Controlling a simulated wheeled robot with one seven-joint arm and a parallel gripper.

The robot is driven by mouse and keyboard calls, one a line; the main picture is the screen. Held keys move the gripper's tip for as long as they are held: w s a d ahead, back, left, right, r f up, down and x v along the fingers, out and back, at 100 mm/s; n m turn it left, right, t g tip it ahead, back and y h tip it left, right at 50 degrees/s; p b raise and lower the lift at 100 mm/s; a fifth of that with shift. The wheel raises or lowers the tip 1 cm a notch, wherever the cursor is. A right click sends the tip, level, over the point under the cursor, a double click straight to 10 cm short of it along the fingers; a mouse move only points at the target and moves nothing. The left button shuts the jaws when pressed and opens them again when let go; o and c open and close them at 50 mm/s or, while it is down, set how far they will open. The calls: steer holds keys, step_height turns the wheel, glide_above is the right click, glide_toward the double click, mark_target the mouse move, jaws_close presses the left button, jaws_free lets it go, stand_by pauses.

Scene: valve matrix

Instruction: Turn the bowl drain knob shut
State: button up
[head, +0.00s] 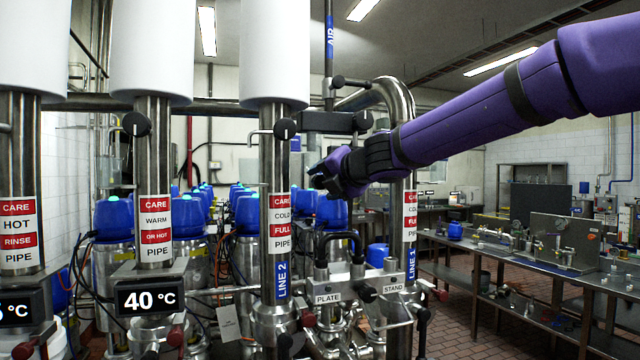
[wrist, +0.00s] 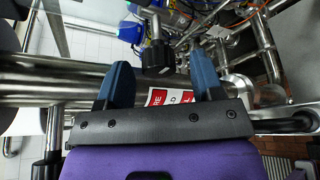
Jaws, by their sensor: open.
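No label for the bowl drain shows, so I cannot tell which knob it is. Black round knobs sit on the pipes in the head view, one on the Line 2 pipe (head: 285,128) and one at the bar right of it (head: 362,121). Another black knob (head: 366,293) is on the block marked PLATE and STAND. My gripper (head: 319,176) is raised between the Line 2 and Line 1 pipes, above that block. In the wrist view its two blue fingers (wrist: 161,80) stand apart with nothing held. A black knob (wrist: 157,56) shows between and beyond the fingertips.
Steel pipes with red-and-white labels stand close around, including the Line 1 pipe (head: 408,235). A warm pipe with a 40 °C display (head: 147,297) is at left. Blue-topped steel vessels (head: 113,216) crowd behind. A steel bench (head: 520,272) runs along the right.

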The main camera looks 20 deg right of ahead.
steer(key=shift+x, duration=1.15)
steer(key=c, duration=0.9)
